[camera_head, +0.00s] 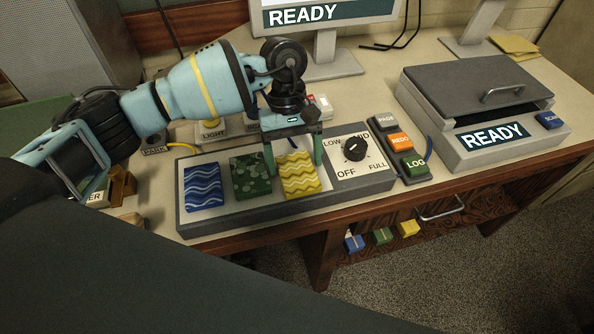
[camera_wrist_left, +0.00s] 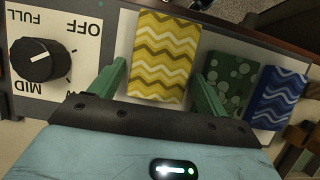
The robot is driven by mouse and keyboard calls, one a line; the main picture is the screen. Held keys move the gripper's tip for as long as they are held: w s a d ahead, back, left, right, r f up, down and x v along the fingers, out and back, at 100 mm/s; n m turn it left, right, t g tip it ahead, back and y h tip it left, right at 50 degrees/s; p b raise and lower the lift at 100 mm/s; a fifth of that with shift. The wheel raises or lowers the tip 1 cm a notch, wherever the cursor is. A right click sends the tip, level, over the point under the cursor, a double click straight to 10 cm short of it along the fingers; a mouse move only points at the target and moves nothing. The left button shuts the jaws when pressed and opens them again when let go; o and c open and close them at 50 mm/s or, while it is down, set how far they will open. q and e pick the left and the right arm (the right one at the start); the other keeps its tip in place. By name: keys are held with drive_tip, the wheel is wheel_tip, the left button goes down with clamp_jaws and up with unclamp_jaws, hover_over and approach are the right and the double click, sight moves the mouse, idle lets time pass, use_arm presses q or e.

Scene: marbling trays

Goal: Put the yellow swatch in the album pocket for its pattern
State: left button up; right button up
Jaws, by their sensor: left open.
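The yellow swatch (camera_head: 300,182), a block with a white zigzag pattern, lies in the grey tray (camera_head: 225,217) at the right end of a row of three. My left gripper (camera_head: 293,169) is open above it, with green fingers near its left and right sides. In the left wrist view the yellow swatch (camera_wrist_left: 165,50) shows between the open fingers (camera_wrist_left: 160,72); I cannot tell whether they touch it. The green swatch with spots (camera_head: 250,174) and the blue swatch with waves (camera_head: 203,187) lie left of it. I cannot make out an album pocket. My right gripper is not in view.
A dial (camera_head: 355,149) is on the panel right of the swatches. Beyond are PAGE, REDO and LOG buttons (camera_head: 400,140) and a grey scanner (camera_head: 480,95) reading READY. A monitor (camera_head: 325,45) stands behind. Small coloured blocks (camera_head: 382,236) show below the desk's front edge.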

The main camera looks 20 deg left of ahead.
sight(297, 169)
use_arm(q)
drive_tip(key=c, duration=0.8)
drive_tip(key=shift+c, duration=0.2)
